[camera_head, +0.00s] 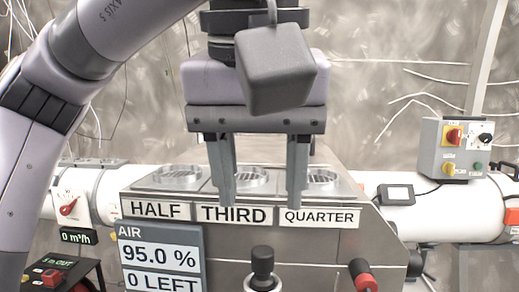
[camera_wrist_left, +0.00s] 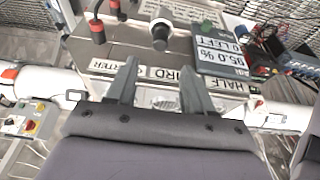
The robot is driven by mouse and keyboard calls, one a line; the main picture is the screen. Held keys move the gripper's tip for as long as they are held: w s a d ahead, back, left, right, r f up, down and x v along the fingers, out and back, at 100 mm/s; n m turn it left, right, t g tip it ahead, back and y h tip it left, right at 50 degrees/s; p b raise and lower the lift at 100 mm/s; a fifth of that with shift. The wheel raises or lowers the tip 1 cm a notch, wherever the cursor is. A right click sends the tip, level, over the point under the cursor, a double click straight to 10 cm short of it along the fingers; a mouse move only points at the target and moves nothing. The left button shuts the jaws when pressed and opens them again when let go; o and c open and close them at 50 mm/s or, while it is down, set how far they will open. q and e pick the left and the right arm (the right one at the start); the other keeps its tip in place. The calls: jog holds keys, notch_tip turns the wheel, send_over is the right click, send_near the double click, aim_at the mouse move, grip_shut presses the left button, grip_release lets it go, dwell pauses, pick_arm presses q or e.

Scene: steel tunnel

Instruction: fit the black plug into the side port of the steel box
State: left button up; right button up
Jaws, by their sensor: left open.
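My left gripper (camera_head: 259,196) is open and empty, its two fingers pointing down in front of the steel box (camera_head: 330,246). The box's sloped top carries three round grilles and the labels HALF, THIRD and QUARTER. In the left wrist view my left gripper (camera_wrist_left: 160,74) has its fingers spread over the label strip, with the box (camera_wrist_left: 135,50) beyond them. A black knob-like piece (camera_head: 263,268) stands at the box's front; it also shows in the left wrist view (camera_wrist_left: 160,35). I cannot tell whether it is the black plug. No side port can be made out. My right gripper is not in view.
A display reading 95.0 % and 0 LEFT (camera_head: 161,258) stands at the front left. A red-and-black handle (camera_head: 362,275) is at the front right. A white pipe (camera_head: 452,216) runs behind, with a grey switch box (camera_head: 458,148) above it.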

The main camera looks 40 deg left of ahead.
pick_arm(q)
jog(key=shift+s+d+r, duration=0.15)
jog(key=shift+s+r, duration=0.05)
jog(key=shift+r, duration=0.5)
